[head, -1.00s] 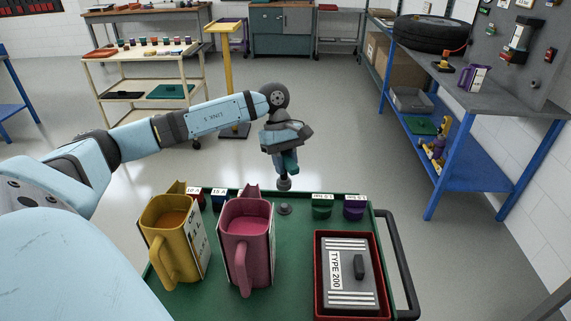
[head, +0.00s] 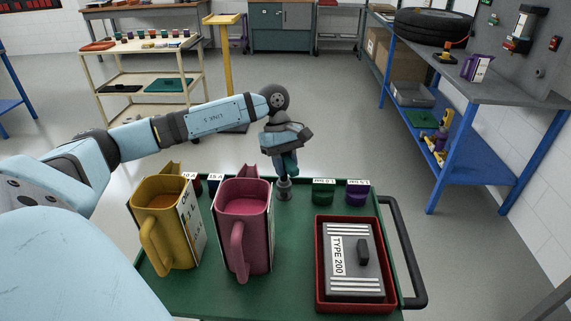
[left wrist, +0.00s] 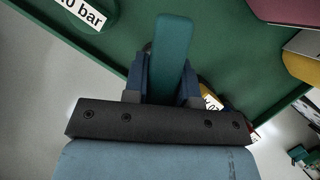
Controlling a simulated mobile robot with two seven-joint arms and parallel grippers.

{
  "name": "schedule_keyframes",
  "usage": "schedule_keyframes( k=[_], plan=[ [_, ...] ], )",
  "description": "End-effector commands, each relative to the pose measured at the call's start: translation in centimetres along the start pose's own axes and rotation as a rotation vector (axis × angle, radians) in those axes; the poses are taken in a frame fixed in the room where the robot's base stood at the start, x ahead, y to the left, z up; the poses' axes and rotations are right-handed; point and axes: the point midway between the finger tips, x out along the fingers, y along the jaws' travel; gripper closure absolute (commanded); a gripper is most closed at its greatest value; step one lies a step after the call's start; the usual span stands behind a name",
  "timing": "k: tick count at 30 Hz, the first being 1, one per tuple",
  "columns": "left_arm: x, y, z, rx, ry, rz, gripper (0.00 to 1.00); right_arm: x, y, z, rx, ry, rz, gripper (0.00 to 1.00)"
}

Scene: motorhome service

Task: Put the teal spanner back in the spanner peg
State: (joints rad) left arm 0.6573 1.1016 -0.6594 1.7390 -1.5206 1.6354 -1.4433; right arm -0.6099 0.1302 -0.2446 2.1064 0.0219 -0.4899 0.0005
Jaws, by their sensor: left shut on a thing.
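My left gripper (head: 286,150) is shut on the teal spanner (head: 288,163). The spanner's teal handle (left wrist: 174,45) shows between the two fingers in the left wrist view. In the head view the spanner hangs roughly upright, and a dark grey end shows below the teal part. A small grey round fitting (head: 284,195), likely the spanner peg, stands on the green cart top (head: 293,255) near its far edge. The spanner's lower end overlaps this fitting in the picture. I cannot tell whether they touch. My right gripper is not in view.
A yellow jug (head: 167,225) and a pink jug (head: 243,230) stand left of the fitting. Green (head: 323,193) and purple (head: 357,194) labelled caps are to its right. A red tray (head: 320,290) with a grey TYPE 200 box (head: 350,262) is at front right.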

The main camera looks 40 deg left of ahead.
Motion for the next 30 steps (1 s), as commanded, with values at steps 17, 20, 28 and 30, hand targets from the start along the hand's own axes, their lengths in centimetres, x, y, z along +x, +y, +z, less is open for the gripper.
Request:
schedule_keyframes(
  k=[17,20,28,30],
  plan=[
    [-0.01,0.01,0.01,0.000,0.001,0.001,1.00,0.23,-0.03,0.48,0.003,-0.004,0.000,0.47],
    [-0.05,0.01,0.03,0.000,0.001,0.001,1.00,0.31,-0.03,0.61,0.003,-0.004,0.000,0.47],
    [-0.10,0.00,0.06,0.000,0.000,0.001,1.00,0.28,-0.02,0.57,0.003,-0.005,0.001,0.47],
    [-0.10,0.00,0.06,0.000,0.000,0.001,1.00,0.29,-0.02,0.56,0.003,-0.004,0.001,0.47]
  ],
)
